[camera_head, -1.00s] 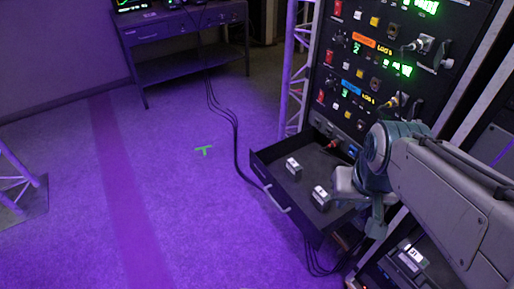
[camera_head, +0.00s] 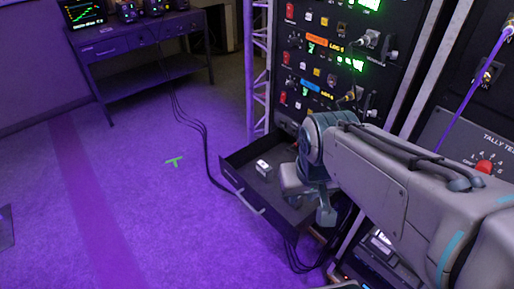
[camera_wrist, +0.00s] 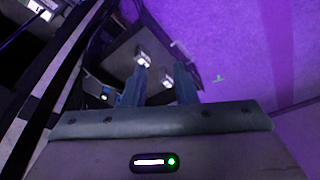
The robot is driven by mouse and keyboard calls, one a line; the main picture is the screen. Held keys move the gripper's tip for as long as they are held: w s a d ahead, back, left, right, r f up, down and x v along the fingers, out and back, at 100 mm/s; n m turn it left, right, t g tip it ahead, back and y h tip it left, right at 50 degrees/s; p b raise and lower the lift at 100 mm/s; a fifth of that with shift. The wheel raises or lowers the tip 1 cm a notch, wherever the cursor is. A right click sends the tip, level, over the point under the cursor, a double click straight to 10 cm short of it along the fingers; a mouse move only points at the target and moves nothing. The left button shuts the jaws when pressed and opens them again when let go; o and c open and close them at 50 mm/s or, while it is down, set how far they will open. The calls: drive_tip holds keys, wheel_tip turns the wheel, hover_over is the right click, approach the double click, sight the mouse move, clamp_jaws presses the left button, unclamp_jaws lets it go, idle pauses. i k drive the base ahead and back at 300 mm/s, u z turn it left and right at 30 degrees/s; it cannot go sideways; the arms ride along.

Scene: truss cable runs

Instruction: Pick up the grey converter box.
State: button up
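A small grey box with a white top (camera_head: 263,168) lies in the open drawer (camera_head: 232,180) in the head view. The wrist view shows two such boxes in the drawer: one box (camera_wrist: 143,58) by the tip of the left finger and another box (camera_wrist: 167,80) between the fingers in the picture. I cannot tell which is the converter box. My gripper (camera_head: 307,203) is over the drawer's right part and hides the second box in the head view. In the wrist view my gripper (camera_wrist: 160,74) has its fingers apart, with nothing held.
The equipment rack (camera_head: 330,50) with knobs, plugs and cables rises behind the drawer. A tally panel (camera_head: 470,150) stands at the right. Black cables (camera_head: 205,150) run along the floor left of the drawer. A dark table (camera_head: 140,45) stands at the back left.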

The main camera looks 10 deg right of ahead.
sight(264, 171)
drive_tip(key=k, duration=0.5)
drive_tip(key=u, duration=0.6)
drive_tip(key=i, duration=1.7)
drive_tip(key=z, duration=0.8)
